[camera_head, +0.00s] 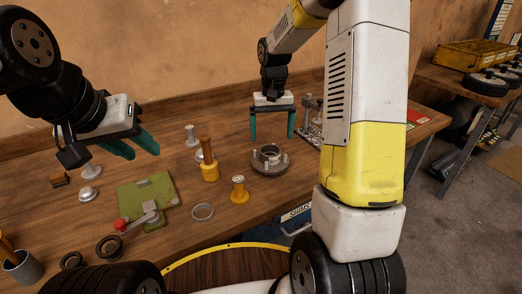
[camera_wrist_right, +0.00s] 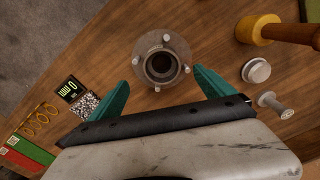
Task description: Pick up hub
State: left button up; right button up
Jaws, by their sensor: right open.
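The hub (camera_head: 270,158) is a grey round flange with upright studs and a hollow raised centre. It rests on the wooden workbench. In the right wrist view the hub (camera_wrist_right: 161,64) lies beyond and between the fingertips, apart from both. My right gripper (camera_head: 273,137) has green fingers spread open and pointing down, above and just behind the hub; it also shows in the right wrist view (camera_wrist_right: 165,78). My left gripper (camera_head: 140,150) is at the left above the bench, away from the hub, its green fingers apart with nothing between them.
A yellow mallet (camera_head: 209,168) with a wooden handle stands left of the hub. A small yellow-based part (camera_head: 239,190) and a metal ring (camera_head: 203,212) lie in front. A green fixture (camera_head: 145,198) with a red knob sits left. A patterned card (camera_wrist_right: 85,104) lies near the right gripper.

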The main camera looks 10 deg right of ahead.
aim_at(270, 152)
jog(key=f, duration=0.8)
jog(key=shift+a, duration=0.2)
jog(key=shift+c, duration=0.4)
jog(key=c, duration=1.8)
jog(key=shift+w+r, duration=0.1)
grip_shut()
jog(key=shift+r, duration=0.1)
